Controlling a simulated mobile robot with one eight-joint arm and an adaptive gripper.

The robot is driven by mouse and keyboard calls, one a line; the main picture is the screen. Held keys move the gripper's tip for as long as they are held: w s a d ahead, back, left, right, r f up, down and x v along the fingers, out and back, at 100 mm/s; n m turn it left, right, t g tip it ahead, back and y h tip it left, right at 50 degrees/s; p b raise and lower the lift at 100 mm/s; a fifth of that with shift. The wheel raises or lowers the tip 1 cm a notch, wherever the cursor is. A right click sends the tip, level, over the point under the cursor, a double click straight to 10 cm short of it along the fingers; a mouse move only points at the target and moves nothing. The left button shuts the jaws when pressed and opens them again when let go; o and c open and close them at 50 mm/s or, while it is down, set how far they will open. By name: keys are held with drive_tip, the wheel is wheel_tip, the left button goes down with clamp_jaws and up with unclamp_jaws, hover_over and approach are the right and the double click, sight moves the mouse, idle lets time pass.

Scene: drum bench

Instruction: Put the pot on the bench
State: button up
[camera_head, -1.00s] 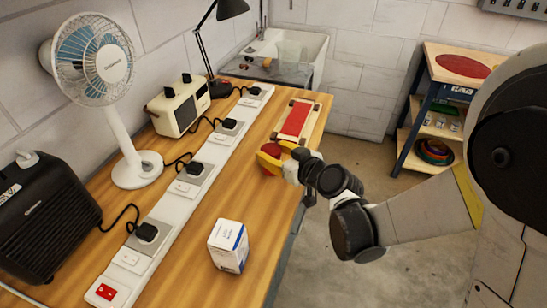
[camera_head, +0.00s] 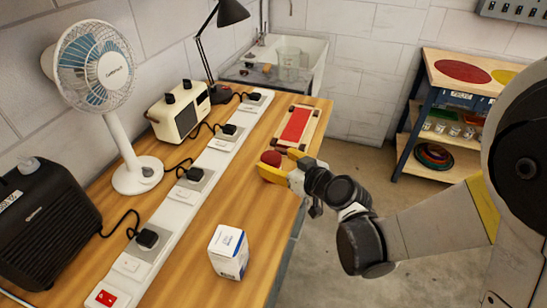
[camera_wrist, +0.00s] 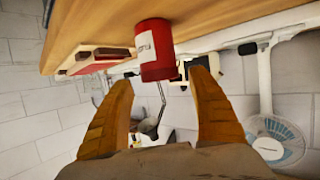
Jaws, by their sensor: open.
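A small red pot (camera_head: 271,158) with a white label stands on the wooden bench (camera_head: 215,205), near its right edge. It also shows in the wrist view (camera_wrist: 156,52), where the picture is turned over and the bench top lies above. My gripper (camera_head: 282,165) is open, with its yellow fingers at the pot's right side. In the wrist view the two fingers (camera_wrist: 161,78) are spread wide, with the pot between and just beyond their tips. Nothing is gripped. Whether a finger touches the pot cannot be told.
A red-topped board (camera_head: 296,126) lies just behind the pot. A white box (camera_head: 229,251) stands nearer. A long power strip (camera_head: 175,215), fan (camera_head: 135,173), radio (camera_head: 178,110) and black speaker (camera_head: 48,230) fill the left side. A table with coloured discs (camera_head: 462,70) stands back right.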

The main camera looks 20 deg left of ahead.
drive_tip(key=s+d+r+m+h, duration=0.2)
drive_tip(key=s+d, duration=0.4)
drive_tip(key=d, duration=0.5)
drive_tip(key=s+d+r+m+g+h+p, duration=0.1)
drive_tip(key=s+d+r+m+h, duration=0.2)
drive_tip(key=d, duration=0.7)
drive_tip(key=s+d+r+m+g+h+p, duration=0.1)
drive_tip(key=s+d+r+m+h, duration=0.2)
drive_tip(key=s+d, duration=0.6)
drive_tip(key=d+m+h, duration=0.2)
drive_tip(key=shift+s+d+r, duration=0.15)
drive_tip(key=shift+s+d, duration=0.05)
drive_tip(key=shift+d, duration=0.15)
